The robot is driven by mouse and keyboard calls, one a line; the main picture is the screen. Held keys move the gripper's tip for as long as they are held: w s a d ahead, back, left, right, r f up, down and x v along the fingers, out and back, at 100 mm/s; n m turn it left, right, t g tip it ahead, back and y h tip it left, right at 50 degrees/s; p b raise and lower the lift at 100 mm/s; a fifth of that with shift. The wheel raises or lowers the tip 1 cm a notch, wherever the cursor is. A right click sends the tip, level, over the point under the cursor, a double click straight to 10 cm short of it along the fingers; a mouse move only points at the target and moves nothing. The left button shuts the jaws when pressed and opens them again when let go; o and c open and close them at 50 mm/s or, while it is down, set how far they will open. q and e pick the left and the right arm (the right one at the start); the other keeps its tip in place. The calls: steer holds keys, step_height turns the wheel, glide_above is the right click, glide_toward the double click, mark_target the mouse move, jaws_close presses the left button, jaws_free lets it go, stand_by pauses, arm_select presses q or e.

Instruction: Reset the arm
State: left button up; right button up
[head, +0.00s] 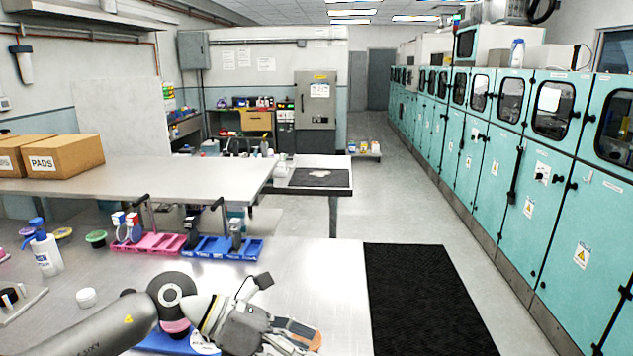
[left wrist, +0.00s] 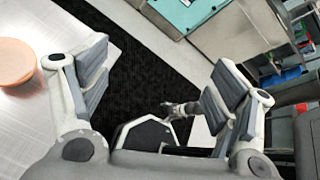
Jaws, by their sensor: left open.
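My left arm reaches in from the lower left of the head view, over the near metal table (head: 330,290). My left gripper (head: 292,338) is at the bottom of that view, above the table near its right side. In the left wrist view the left gripper (left wrist: 158,88) has its two grey-padded fingers wide apart, with nothing between them. A tan round item (left wrist: 14,62) lies on the table beyond the left finger, apart from it.
Pink (head: 150,245) and blue (head: 215,248) trays stand at the table's back. A white bottle (head: 46,255) and a small white jar (head: 86,297) are at left. A black mat (head: 425,300) lies right of the table. Teal cabinets (head: 490,165) line the right.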

arm_select(q)
steer(key=s+d+r+n+t+h, duration=0.1)
steer(key=s+d+r+n+h, duration=0.1)
steer(key=d+r+n+h, duration=0.3)
steer(key=w+a+r+n+t+h, duration=0.2)
steer(key=w+r+n+t, duration=0.3)
steer(key=n+t, duration=0.6)
steer(key=a+f+n+t+y, duration=0.4)
steer(key=a+f+n+y, duration=1.25)
steer(key=n, duration=0.75)
steer(key=s+a+f+n+g+y, duration=0.1)
steer(key=s+a+f+n+g, duration=0.4)
steer(key=s+f, duration=0.65)
steer(key=s+f+n+g+y, duration=0.2)
steer(key=s+f+g, duration=0.6)
steer(key=s, duration=0.6)
step_height(320, 180, down, 25)
steer(key=s+a+f+g, duration=0.1)
steer(key=s+a+f, duration=0.2)
steer(key=s+f, duration=1.3)
steer(key=shift+s+a+f+g, duration=0.2)
steer(key=shift+s+f+g, duration=0.2)
steer(key=shift+s, duration=0.5)
